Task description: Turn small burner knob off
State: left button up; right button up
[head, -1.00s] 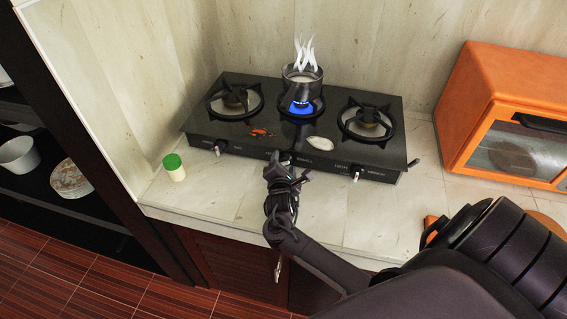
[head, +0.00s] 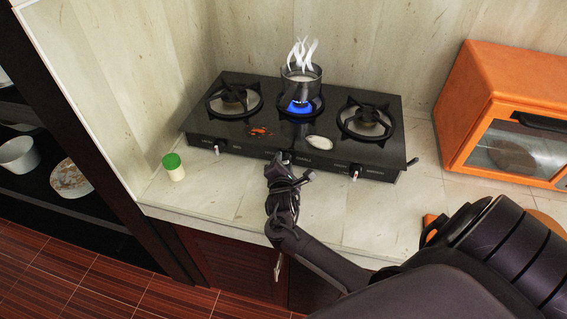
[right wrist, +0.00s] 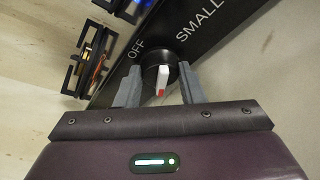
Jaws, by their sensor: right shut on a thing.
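The black three-burner stove (head: 217,129) stands on the counter. Its middle burner shows a blue flame (head: 299,107) under a steaming pot (head: 301,89). My right gripper (head: 281,158) is at the middle of the stove's front panel and largely hides the knob there. In the right wrist view, my right gripper (right wrist: 161,88) has its two grey fingers on either side of the small burner knob (right wrist: 163,78), shut on it. The knob is a black disc with a white, red-tipped bar, below the printed words OFF and SMALL. My left gripper is not in view.
Two other front knobs show, a left one (head: 218,148) and a right one (head: 355,172). A green-lidded jar (head: 174,167) stands left of the stove. An orange toaster oven (head: 508,112) stands at the right. A white oval object (head: 319,143) lies on the stove top.

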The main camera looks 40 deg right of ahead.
jog(key=m, duration=0.1)
jog(key=m+t, duration=0.1)
jog(key=shift+s+d+f+m, duration=0.1)
jog(key=shift+f+m, duration=0.05)
jog(key=shift+m, duration=0.15)
jog(key=shift+m+t+b, duration=0.6)
jog(key=shift+m+b, duration=0.05)
jog(key=shift+m, duration=0.45)
jog(key=o, duration=1)
